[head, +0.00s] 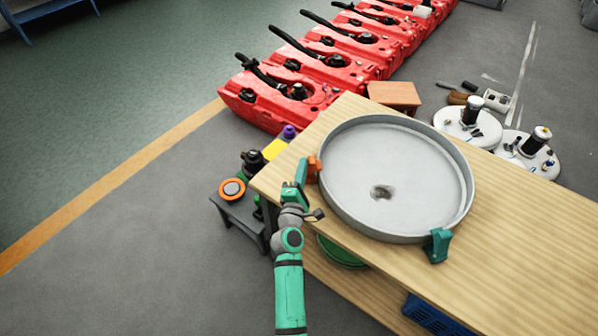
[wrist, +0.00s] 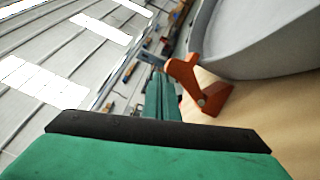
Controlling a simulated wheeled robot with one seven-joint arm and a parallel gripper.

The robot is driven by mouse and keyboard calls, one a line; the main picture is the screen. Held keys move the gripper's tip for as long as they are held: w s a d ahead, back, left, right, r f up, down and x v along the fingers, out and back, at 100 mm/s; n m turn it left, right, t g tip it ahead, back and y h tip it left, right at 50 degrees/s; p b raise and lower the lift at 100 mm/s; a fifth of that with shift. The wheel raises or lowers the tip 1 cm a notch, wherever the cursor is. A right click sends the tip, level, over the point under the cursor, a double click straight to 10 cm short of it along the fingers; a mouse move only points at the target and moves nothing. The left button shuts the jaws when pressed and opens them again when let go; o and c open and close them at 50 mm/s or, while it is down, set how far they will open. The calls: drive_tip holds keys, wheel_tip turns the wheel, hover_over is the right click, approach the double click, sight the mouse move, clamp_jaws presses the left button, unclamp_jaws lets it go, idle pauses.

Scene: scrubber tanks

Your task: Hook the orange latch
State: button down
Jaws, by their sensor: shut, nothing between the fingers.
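The orange latch (head: 313,168) stands on the wooden table at the left rim of a round grey pan (head: 345,150). In the wrist view the orange latch (wrist: 212,97) has its base on the wood beside the pan wall (wrist: 255,55), and its upper arm slants up and left, away from the wall. My green gripper (head: 301,170) is just left of the latch, over the table's left edge. In the wrist view my gripper (wrist: 160,85) is shut and empty. Its fingers are close beside the latch arm; I cannot tell whether they touch.
A green latch (head: 437,246) stands at the pan's lower right rim. The wooden table (head: 510,245) is bare to the right. A low dark stand with an orange-rimmed disc (head: 232,189) is left of my arm. Red scrubber tanks (head: 330,70) line up behind the table.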

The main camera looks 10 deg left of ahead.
drive_tip(key=shift+d, duration=0.15)
drive_tip(key=s+a+r, duration=0.1)
drive_tip(key=s+a, duration=0.3)
drive_tip(key=s, duration=0.7)
drive_tip(key=shift+a+r, duration=0.15)
drive_tip(key=shift+a, duration=0.05)
drive_tip(key=shift+w, duration=0.1)
